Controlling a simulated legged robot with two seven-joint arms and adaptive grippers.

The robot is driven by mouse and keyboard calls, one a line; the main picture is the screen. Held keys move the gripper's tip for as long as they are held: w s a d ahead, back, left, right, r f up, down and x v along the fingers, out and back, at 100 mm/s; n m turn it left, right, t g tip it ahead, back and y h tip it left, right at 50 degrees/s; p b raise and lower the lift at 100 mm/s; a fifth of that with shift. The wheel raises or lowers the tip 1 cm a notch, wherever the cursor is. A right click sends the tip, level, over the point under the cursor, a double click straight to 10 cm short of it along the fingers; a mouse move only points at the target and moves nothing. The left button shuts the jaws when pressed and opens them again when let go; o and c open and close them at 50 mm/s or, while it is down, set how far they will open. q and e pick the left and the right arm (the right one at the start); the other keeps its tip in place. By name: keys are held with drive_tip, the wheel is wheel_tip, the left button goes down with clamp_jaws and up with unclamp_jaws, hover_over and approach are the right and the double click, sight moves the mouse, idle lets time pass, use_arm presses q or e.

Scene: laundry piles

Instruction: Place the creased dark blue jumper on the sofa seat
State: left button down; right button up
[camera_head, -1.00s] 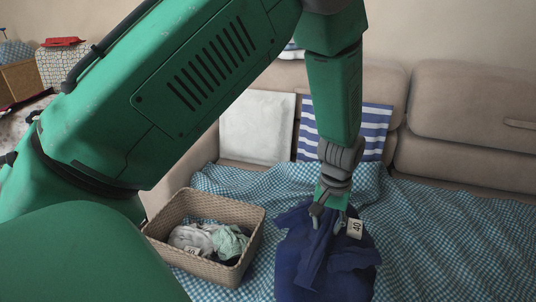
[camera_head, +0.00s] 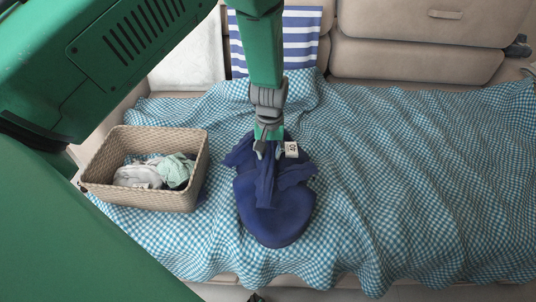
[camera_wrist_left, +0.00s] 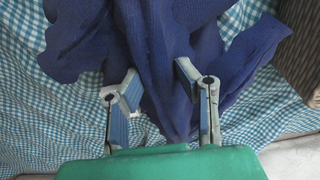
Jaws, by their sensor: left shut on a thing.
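The creased dark blue jumper (camera_head: 276,205) is bunched over the sofa seat, which is covered by a blue and white checked throw (camera_head: 400,180). My left gripper (camera_head: 268,150) is shut on the jumper's upper part from above. A white tag marked 40 (camera_head: 291,149) shows beside the fingers. In the left wrist view the jumper (camera_wrist_left: 170,60) lies between and beyond the fingers (camera_wrist_left: 157,85). Its lower part appears to rest on the throw, though I cannot tell how firmly. My right gripper is not in view.
A woven basket (camera_head: 110,160) with white and pale green cloths (camera_head: 176,170) stands left of the jumper. The throw to the right is clear.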

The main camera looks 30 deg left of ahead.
use_arm(q)
drive_tip(key=shift+d+f, duration=0.2)
drive_tip(key=shift+f, duration=0.15)
drive_tip(key=shift+d+r, duration=0.15)
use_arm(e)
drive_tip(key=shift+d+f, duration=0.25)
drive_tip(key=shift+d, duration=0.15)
use_arm(q)
drive_tip(key=c, duration=1.4)
unclamp_jaws()
drive_tip(key=shift+a+f, duration=0.2)
drive_tip(key=shift+c, duration=0.2)
drive_tip(key=shift+o, duration=1.3)
drive_tip(key=shift+a, duration=0.25)
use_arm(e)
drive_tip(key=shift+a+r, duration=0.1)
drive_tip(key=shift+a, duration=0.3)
